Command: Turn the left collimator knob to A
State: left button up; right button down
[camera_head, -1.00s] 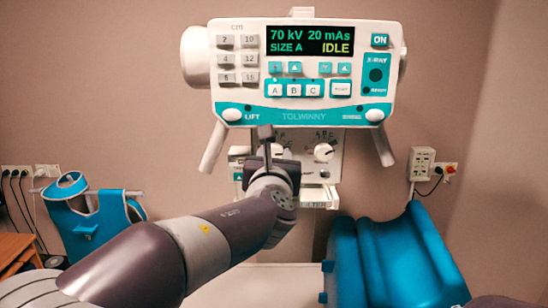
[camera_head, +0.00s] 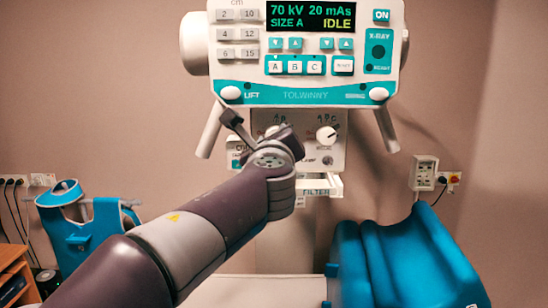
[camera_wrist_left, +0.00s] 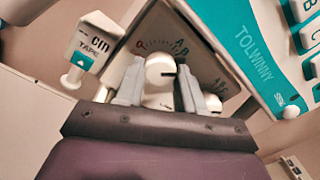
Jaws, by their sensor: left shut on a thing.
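The left collimator knob (camera_wrist_left: 160,72) is white with a dark pointer line and sits between the two grey fingers of my left gripper (camera_wrist_left: 157,88), which is shut on it. Dial letters, among them A and B, show on the grey panel (camera_wrist_left: 185,28) beyond the knob; the pointer's exact setting is hard to read. In the head view my left gripper (camera_head: 283,133) covers most of this knob. The right collimator knob (camera_head: 326,136) is uncovered beside it and partly shows in the left wrist view (camera_wrist_left: 212,102). My right gripper is not in view.
The white and teal console (camera_head: 300,92) hangs just above, its display reading SIZE A and IDLE. Its slanted handles (camera_head: 386,130) flank the collimator. The FILTER tray (camera_head: 318,190) is below, and a tape unit (camera_wrist_left: 92,48) is beside the knob.

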pick_arm(q)
jog(key=n+b, duration=0.6)
jog(key=n, duration=0.2)
jog(key=shift+f+n+y, duration=0.1)
jog(key=shift+n+y, duration=0.2)
jog(key=shift+n, duration=0.1)
dwell(0.4)
jog(key=o, duration=0.9)
jog(key=shift+o, duration=0.7)
jog(key=shift+w+d, duration=0.1)
jog(key=shift+w, duration=0.1)
jog(key=s+b, duration=0.6)
jog(key=s, duration=0.6)
jog(key=shift+s+f, duration=0.25)
jog(key=shift+s, duration=0.1)
